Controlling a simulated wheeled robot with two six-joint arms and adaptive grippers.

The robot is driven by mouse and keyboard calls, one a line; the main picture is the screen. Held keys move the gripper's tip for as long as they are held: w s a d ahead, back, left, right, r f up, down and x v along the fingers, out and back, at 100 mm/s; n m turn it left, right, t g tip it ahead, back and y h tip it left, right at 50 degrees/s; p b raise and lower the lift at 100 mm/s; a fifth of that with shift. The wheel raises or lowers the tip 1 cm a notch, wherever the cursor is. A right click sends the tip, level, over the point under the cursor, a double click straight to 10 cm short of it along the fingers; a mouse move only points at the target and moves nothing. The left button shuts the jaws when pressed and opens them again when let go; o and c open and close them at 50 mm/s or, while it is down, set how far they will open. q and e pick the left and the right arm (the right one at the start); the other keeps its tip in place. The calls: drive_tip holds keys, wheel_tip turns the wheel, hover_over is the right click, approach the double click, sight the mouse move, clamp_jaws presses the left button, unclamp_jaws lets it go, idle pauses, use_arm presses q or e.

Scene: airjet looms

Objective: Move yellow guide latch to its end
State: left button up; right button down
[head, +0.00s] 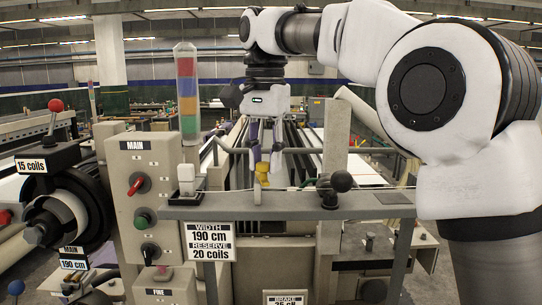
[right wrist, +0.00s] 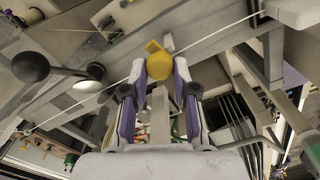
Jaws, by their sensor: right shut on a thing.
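My left gripper is in neither view.
A black ball-ended lever (head: 341,181) stands on the bar beside the gripper; it also shows in the right wrist view (right wrist: 32,66). The MAIN control panel (head: 150,215) and a striped signal tower (head: 187,92) stand to the left. A thin rod (right wrist: 215,33) runs past the latch.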

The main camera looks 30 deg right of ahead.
drive_tip(key=shift+w+a+m, duration=0.1)
drive_tip(key=shift+a+m, duration=0.2)
drive_tip(key=shift+m, duration=0.6)
drive_tip(key=shift+a+m, duration=0.3)
drive_tip(key=shift+m, duration=0.6)
